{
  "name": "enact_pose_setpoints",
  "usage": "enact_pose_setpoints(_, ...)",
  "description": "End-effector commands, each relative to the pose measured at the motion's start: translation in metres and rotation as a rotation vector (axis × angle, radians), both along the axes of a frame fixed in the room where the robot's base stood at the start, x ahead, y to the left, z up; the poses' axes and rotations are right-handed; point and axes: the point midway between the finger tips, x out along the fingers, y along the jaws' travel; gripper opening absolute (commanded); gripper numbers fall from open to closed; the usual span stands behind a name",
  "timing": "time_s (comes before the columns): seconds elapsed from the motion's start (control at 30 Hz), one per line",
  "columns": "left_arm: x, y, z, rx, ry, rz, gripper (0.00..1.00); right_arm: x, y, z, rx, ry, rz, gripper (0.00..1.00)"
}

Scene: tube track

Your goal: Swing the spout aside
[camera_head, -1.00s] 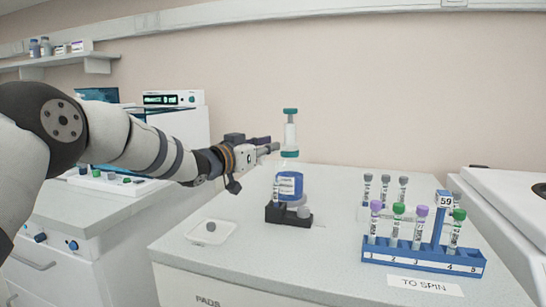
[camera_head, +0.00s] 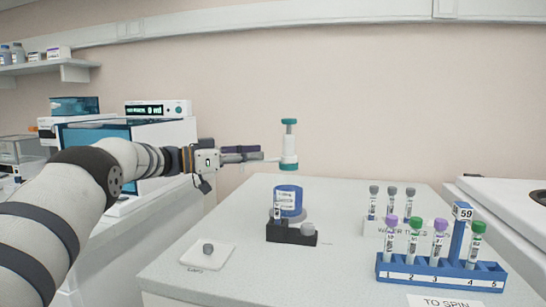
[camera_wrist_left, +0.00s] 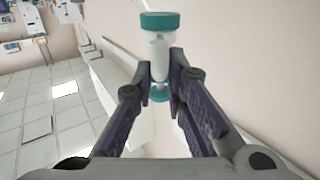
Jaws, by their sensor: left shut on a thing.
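In the left wrist view the dispenser (camera_wrist_left: 160,48) shows straight ahead, beyond the fingertips of my left gripper (camera_wrist_left: 160,80). The grip point itself is mostly hidden there. My right gripper is not in view.
A white dish (camera_head: 207,257) with a dark cap lies at front left. A blue rack (camera_head: 440,272) of capped tubes and a white rack (camera_head: 385,228) are at right. A white machine (camera_head: 510,200) borders the bench.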

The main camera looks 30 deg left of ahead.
Motion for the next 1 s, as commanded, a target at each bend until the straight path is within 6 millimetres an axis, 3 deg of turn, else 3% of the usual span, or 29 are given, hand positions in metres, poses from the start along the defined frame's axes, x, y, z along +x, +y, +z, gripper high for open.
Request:
enact_pose_setpoints(0.47,-0.003,0.005,0.0,-0.001,0.0,-0.002,0.0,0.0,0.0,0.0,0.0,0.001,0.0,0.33)
enact_pose_setpoints(0.5,-0.003,0.005,0.0,-0.001,0.0,-0.002,0.19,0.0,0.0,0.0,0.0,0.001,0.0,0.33)
enact_pose_setpoints(0.57,-0.003,0.005,0.0,-0.001,0.0,-0.002,0.33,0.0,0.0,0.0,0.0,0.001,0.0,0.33)
enact_pose_setpoints(0.87,-0.004,0.007,0.0,-0.001,-0.001,-0.002,0.33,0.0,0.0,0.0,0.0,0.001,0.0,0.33)
enact_pose_setpoints(1.0,-0.021,0.02,0.001,-0.003,-0.002,0.001,0.33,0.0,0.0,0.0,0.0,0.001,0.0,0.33)
